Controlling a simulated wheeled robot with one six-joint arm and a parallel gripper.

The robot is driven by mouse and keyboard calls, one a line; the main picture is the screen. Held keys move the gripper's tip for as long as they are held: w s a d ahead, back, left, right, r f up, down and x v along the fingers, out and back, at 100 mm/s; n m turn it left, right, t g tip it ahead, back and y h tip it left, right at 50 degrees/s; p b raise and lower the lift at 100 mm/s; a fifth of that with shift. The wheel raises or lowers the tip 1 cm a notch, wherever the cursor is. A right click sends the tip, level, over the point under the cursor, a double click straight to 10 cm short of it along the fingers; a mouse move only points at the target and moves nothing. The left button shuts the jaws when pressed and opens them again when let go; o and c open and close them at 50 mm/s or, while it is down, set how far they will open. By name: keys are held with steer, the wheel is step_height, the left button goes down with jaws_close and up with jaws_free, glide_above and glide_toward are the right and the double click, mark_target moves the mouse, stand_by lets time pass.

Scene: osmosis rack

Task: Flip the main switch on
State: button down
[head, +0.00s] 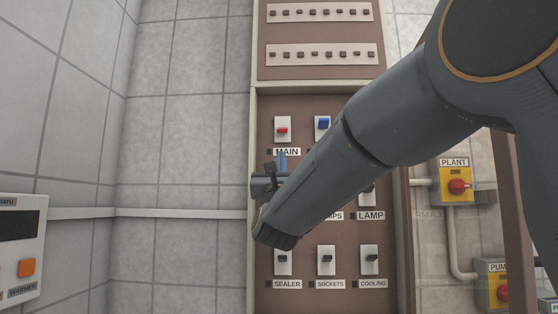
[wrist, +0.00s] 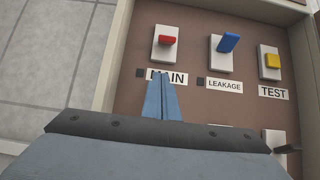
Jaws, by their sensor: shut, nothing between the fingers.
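The main switch has a red lever (head: 282,130) on a white plate above the MAIN label (head: 287,152), at the upper left of the brown panel. It also shows in the wrist view as a red lever (wrist: 167,40) above its label. My gripper (head: 281,160) is shut and empty, with its blue fingers just below the MAIN label in the head view. In the wrist view the fingertips (wrist: 160,78) overlap the label, below the red lever and apart from it.
The blue LEAKAGE lever (wrist: 228,43) and yellow TEST button (wrist: 272,61) are to the right of main. Switches labelled SEALER (head: 283,262), SOCKETS (head: 327,261) and COOLING (head: 369,259) sit lower. The panel's raised frame (head: 252,120) is at left. My arm hides the panel's middle.

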mark_target(282, 130)
steer(key=shift+p+x, duration=0.4)
steer(key=shift+x, duration=0.75)
steer(key=shift+s+r+p, duration=0.25)
steer(key=shift+r+p, duration=0.1)
steer(key=shift+r, duration=0.2)
steer(key=shift+s+r+p, duration=0.25)
steer(key=shift+r+p, duration=0.1)
steer(key=shift+r, duration=0.2)
steer(key=shift+s+a+r+p, duration=0.1)
steer(key=shift+s+r+p, duration=0.35)
steer(key=shift+r, duration=0.25)
steer(key=shift+a, duration=0.15)
